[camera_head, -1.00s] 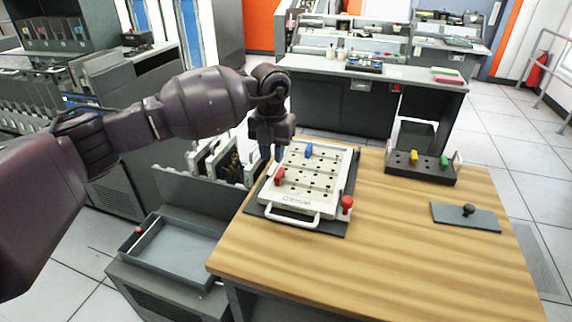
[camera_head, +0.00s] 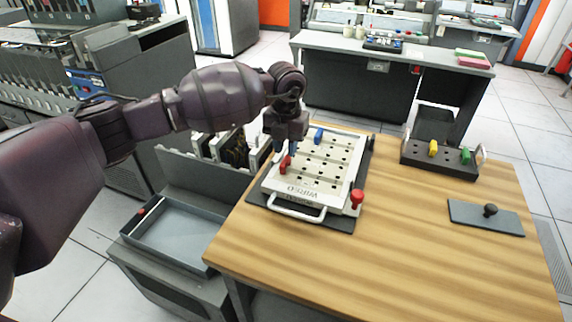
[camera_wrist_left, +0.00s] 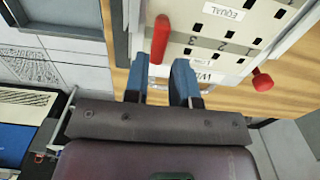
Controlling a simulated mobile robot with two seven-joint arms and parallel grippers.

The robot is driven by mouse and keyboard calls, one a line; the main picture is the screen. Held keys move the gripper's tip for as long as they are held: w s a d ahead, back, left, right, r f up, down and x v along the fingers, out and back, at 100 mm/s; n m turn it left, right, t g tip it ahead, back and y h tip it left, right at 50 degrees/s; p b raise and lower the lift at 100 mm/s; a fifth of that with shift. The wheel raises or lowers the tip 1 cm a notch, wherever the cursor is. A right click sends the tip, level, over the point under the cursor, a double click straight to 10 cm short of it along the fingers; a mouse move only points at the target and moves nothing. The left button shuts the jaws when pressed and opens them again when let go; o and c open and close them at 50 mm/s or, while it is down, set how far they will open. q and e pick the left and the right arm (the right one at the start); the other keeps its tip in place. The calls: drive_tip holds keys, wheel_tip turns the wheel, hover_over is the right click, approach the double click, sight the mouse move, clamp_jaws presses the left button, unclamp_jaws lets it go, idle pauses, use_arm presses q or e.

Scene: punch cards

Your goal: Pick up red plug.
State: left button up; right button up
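The red plug (camera_head: 286,164) stands in the left side of the pale plugboard (camera_head: 291,193), partly hidden behind my left gripper's fingers in the head view. My left gripper (camera_head: 291,147) is above the board's left edge, close to the plug. In the left wrist view the red plug (camera_wrist_left: 160,38) shows just beyond and roughly between the blue-tipped fingers of my left gripper (camera_wrist_left: 160,72), nearer the left finger. The fingers are apart with nothing held. Whether either finger touches the plug I cannot tell. My right gripper is not in view.
A blue plug (camera_head: 318,135) stands at the board's back. A red knob (camera_head: 357,198) is at its front right corner. A dark rack (camera_head: 438,160) holds a yellow and a green plug. A flat plate with a black knob (camera_head: 490,211) lies at right. The table's front is clear.

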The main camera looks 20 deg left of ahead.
use_arm(q)
wheel_tip(320, 180, down, 5)
drive_tip(key=shift+r+b, duration=0.1)
drive_tip(key=shift+b, duration=0.4)
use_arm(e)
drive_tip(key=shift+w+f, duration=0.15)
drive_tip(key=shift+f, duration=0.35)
use_arm(q)
drive_tip(key=shift+r, duration=0.1)
clamp_jaws()
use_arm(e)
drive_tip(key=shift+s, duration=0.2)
use_arm(q)
wheel_tip(320, 180, up, 19)
drive_tip(key=p, duration=0.3)
wheel_tip(320, 180, up, 6)
drive_tip(key=p, duration=0.2)
hover_over(286, 160)
drive_tip(key=shift+a, duration=0.1)
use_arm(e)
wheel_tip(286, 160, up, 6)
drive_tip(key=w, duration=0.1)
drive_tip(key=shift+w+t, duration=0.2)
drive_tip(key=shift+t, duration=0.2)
use_arm(q)
drive_tip(key=shift+w, duration=0.1)
